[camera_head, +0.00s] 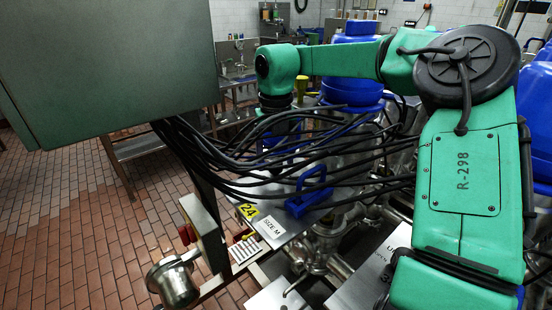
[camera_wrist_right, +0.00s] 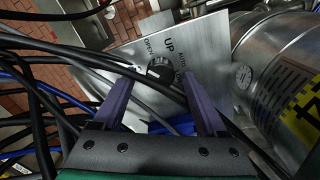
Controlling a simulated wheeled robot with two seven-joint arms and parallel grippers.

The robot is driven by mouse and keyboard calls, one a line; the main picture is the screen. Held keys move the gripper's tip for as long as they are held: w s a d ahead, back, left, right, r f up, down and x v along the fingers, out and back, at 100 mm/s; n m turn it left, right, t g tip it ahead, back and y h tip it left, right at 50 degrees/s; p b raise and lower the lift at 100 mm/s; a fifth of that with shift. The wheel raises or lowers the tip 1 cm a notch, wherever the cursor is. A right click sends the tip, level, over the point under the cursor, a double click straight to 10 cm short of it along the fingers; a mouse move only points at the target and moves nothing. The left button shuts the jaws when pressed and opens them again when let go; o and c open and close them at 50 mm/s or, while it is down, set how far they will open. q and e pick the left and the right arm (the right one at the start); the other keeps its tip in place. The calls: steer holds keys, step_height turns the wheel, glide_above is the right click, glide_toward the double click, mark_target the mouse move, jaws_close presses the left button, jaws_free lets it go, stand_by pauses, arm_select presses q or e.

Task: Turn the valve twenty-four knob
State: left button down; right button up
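In the right wrist view, a dark round knob (camera_wrist_right: 160,68) sits on a grey metal panel (camera_wrist_right: 205,45) marked UP, OPEN and AUTO. My right gripper (camera_wrist_right: 155,79) is open, its two purple fingers on either side of the knob in the picture. Contact with the knob cannot be made out. In the head view my right arm (camera_head: 465,175) reaches across to the left, and its gripper is largely hidden by cables. A yellow tag reading 24 (camera_head: 248,211) is on a metal plate below the cables. My left gripper is out of view.
Black cables (camera_head: 240,160) run from a green cabinet (camera_head: 110,60) across the machine and pass close to the fingers. A blue handle (camera_head: 310,192) stands on the plate. A steel cylinder with a gauge (camera_wrist_right: 290,75) is right of the panel. Brick floor (camera_head: 80,220) is clear at left.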

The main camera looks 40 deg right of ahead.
mark_target(276, 163)
step_height(276, 163, up, 7)
steer(key=shift+r+b, duration=0.2)
steer(key=shift+b, duration=0.25)
step_height(276, 163, up, 7)
steer(key=p, duration=0.1)
stand_by(0.4)
